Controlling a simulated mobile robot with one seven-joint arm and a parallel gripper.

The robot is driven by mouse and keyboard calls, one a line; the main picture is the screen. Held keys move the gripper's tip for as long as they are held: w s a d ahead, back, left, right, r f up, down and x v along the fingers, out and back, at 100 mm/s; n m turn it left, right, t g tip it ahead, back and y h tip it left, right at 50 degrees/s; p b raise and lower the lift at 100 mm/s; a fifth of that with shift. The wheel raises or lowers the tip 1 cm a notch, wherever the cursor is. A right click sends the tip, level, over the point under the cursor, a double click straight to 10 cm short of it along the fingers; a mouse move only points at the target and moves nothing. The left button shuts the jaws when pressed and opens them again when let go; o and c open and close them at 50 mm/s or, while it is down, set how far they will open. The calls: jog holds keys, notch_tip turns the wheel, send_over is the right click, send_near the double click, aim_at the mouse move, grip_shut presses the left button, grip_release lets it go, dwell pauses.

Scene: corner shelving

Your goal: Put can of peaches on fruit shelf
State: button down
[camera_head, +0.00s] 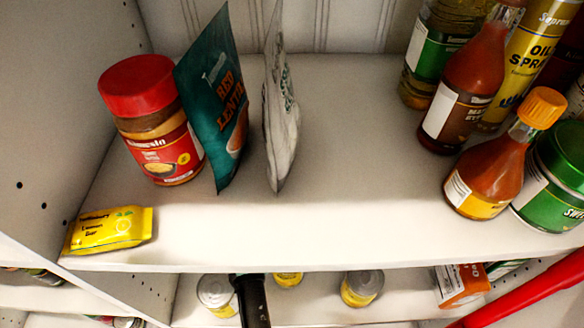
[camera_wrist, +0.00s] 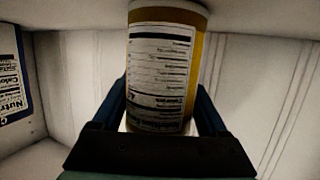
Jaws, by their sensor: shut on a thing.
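In the wrist view a yellow can (camera_wrist: 200,55) with a white nutrition label stands upright between the fingers of my gripper (camera_wrist: 163,105). The fingers are shut on its sides. The label facing the wrist camera shows only nutrition text, so I cannot read whether it says peaches. In the head view several cans show on the lower shelf: a pale-topped one (camera_head: 215,293), a small yellow one (camera_head: 288,278) partly hidden by the upper shelf edge, and another yellow one (camera_head: 361,287). I cannot tell which of these, if any, is the held can.
The upper shelf (camera_head: 330,215) holds a red-lidded jar (camera_head: 150,120), a red lentil packet (camera_head: 215,100), a grey packet (camera_head: 280,110), a yellow lemon bar (camera_head: 110,230) and several sauce bottles (camera_head: 490,170). Its middle is clear. An orange box (camera_head: 460,285) stands below right. A side wall (camera_head: 45,130) is left.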

jog(key=shift+f, duration=0.1)
grip_release()
jog(key=shift+r, duration=0.3)
jog(key=shift+v, duration=3.7)
jog(key=shift+f, duration=0.1)
